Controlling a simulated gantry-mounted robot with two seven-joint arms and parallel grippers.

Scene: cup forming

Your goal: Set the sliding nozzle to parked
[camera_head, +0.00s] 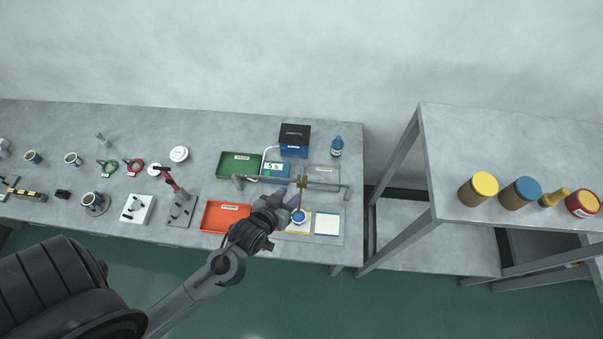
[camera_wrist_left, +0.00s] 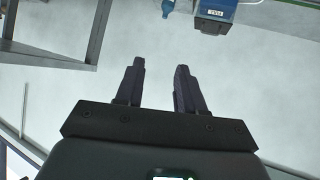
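The sliding nozzle (camera_head: 303,182) appears as a small brass-coloured piece on a grey horizontal rail (camera_head: 327,186) that runs between two end posts. It sits right of the rail's middle. My left gripper (camera_head: 293,191) is beside the nozzle, on its left and near side. Whether it touches the nozzle cannot be told. In the left wrist view my left gripper (camera_wrist_left: 160,68) has its two dark fingers apart with nothing between them. The nozzle is not visible in that view. My right gripper is not in view.
Below the rail are a yellow pad (camera_head: 291,230) with a round blue-and-white item (camera_head: 298,216), and a white pad (camera_head: 327,224). A red tray (camera_head: 222,217) and green tray (camera_head: 240,164) lie left. A blue bottle (camera_head: 337,146) and dark-topped box (camera_head: 294,139) stand behind.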

